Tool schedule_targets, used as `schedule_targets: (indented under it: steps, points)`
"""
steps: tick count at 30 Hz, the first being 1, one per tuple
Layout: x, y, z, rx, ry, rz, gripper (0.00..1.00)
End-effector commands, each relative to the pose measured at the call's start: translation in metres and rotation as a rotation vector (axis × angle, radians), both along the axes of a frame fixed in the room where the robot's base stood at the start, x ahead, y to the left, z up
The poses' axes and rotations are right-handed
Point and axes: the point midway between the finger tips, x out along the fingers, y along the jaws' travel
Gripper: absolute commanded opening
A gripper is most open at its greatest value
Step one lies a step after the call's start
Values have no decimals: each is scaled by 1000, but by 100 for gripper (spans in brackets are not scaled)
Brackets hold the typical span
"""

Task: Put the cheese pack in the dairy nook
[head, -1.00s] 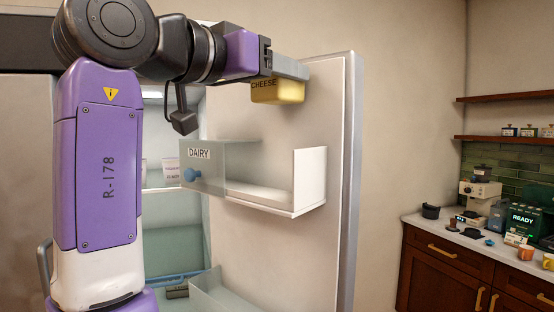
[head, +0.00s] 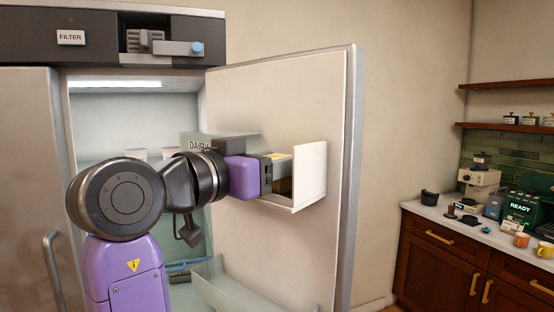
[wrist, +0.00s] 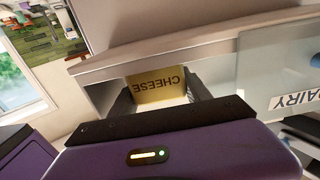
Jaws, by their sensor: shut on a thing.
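The cheese pack (wrist: 160,86) is yellow with dark CHEESE lettering. In the wrist view it sits between the two fingers of my gripper (wrist: 160,95), which is shut on it. In the head view my gripper (head: 280,172) reaches into the dairy nook (head: 311,172), a white door shelf with a clear front labelled DAIRY. I cannot tell whether the pack touches the nook's floor. The DAIRY label also shows in the wrist view (wrist: 297,98).
The open fridge door (head: 285,85) carries the nook, with a lower clear bin (head: 250,290) beneath it. Containers stand on a fridge shelf behind my arm. A counter (head: 440,215) with a coffee machine and mugs is far right. The space above the nook is clear.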

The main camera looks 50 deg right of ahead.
Motion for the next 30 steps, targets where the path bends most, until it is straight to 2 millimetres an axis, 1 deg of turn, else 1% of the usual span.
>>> schedule_targets:
  steps: [9, 13, 14, 16, 17, 25, 29, 30]
  points:
    - [0, 0, -3, -1, -1, 0, 4]
    - [0, 0, -7, -1, -1, 0, 4]
    - [0, 0, -6, 0, -1, 0, 62]
    - [0, 0, -6, 0, -1, 0, 76]
    - [0, 0, -6, 0, -1, 0, 78]
    - [0, 0, -5, 0, -1, 0, 78]
    - [0, 0, 0, 0, -1, 0, 78]
    - [1, 5, -4, -1, 0, 2, 78]
